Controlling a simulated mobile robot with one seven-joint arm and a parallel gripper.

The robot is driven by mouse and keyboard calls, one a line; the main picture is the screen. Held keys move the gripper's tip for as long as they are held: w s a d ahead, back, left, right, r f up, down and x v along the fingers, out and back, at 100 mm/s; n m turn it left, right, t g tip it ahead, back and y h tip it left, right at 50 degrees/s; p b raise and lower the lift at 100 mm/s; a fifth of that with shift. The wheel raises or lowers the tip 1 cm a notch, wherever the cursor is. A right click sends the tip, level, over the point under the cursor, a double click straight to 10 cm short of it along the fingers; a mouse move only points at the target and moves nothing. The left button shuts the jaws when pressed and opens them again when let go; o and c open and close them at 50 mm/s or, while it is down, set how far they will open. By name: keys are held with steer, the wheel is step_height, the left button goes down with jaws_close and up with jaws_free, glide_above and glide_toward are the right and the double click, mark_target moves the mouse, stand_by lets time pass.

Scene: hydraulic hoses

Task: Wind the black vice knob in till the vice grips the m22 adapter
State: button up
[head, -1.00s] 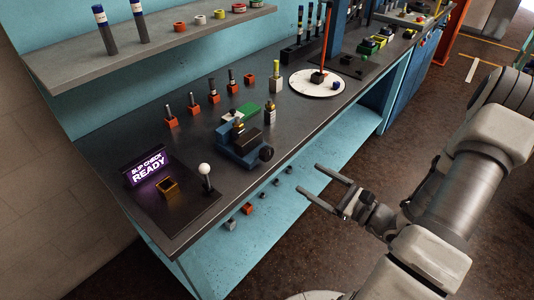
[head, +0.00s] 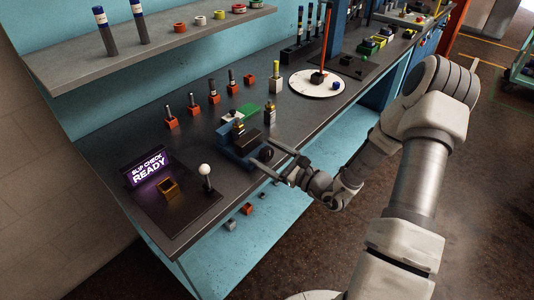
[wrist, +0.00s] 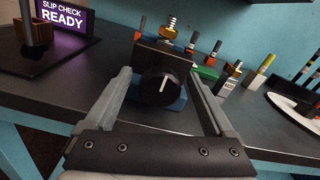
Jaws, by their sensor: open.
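The blue vice (head: 236,150) sits near the front edge of the dark bench. Its round black knob (wrist: 160,86), with a white line standing nearly upright, faces me in the wrist view; it also shows in the head view (head: 266,153). The brass adapter (wrist: 168,26) stands upright at the top of the vice, partly behind the dark front jaw (wrist: 163,58). I cannot tell whether the jaws touch it. My gripper (head: 268,154) is open, its fingers on either side of the knob in the wrist view (wrist: 162,92), with visible gaps.
A lit "SLIP CHECK READY" sign (head: 148,167) and a white-topped lever (head: 205,170) stand left of the vice. A green block (head: 249,112) and several orange holders stand behind. A white dial (head: 316,83) lies to the right.

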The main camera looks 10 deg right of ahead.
steer(key=c, duration=1.4)
steer(key=shift+r+m+p, duration=0.1)
steer(key=shift+m+p, duration=0.2)
steer(key=m+p, duration=0.3)
steer(key=m, duration=0.1)
steer(key=shift+d+r, duration=0.1)
steer(key=shift+m+p, duration=0.75)
steer(key=shift+m, duration=0.75)
steer(key=shift+f, duration=0.2)
steer(key=o, duration=1.4)
steer(key=shift+d, duration=0.1)
